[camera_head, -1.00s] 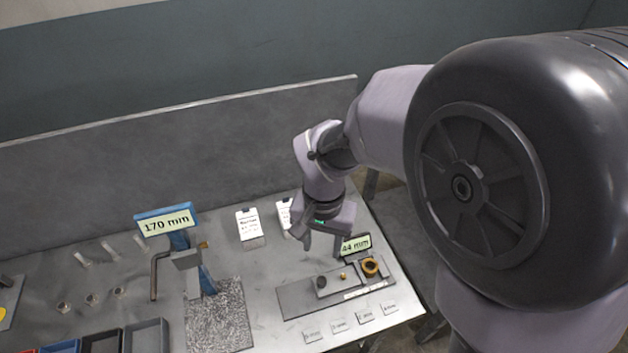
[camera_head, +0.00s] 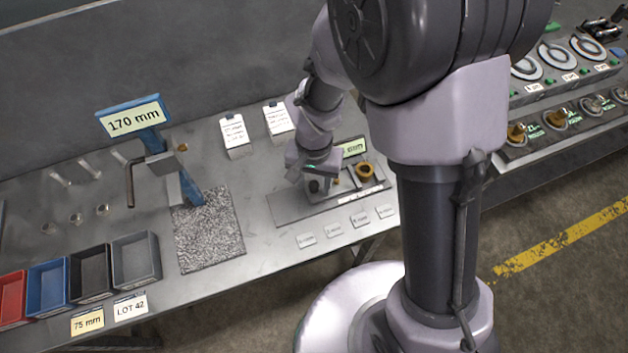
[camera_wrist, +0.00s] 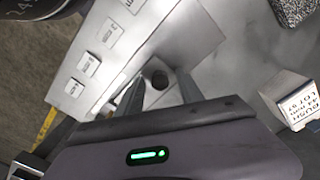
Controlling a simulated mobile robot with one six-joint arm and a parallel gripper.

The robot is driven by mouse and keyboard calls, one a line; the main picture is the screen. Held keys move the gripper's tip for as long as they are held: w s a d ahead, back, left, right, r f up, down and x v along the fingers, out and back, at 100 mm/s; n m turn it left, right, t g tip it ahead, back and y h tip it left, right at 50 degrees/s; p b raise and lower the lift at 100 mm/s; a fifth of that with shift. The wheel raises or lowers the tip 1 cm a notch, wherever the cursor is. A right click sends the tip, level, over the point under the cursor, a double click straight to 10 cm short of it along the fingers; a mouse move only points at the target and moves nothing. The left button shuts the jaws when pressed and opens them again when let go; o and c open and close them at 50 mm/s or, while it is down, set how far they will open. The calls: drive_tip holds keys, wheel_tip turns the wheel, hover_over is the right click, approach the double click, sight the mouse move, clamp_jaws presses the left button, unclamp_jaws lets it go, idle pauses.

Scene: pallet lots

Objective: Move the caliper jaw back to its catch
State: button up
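The caliper is a flat grey plate (camera_head: 287,208) on the bench, with a brass ring (camera_head: 365,170) at its right end. A green display (camera_head: 354,147) stands behind it, partly hidden by my gripper; only "mm" reads clearly. The jaw, a small grey block with a dark round knob (camera_wrist: 160,78), sits on the plate. My gripper (camera_head: 317,186) is low over the jaw. In the wrist view its two fingers (camera_wrist: 160,90) are apart, one on each side of the knob. I cannot tell whether either finger touches it. The catch cannot be made out.
Small labelled tiles (camera_head: 333,230) lie in front. Coloured bins (camera_head: 135,260) line the front left edge.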

clamp_jaws()
idle(1.2)
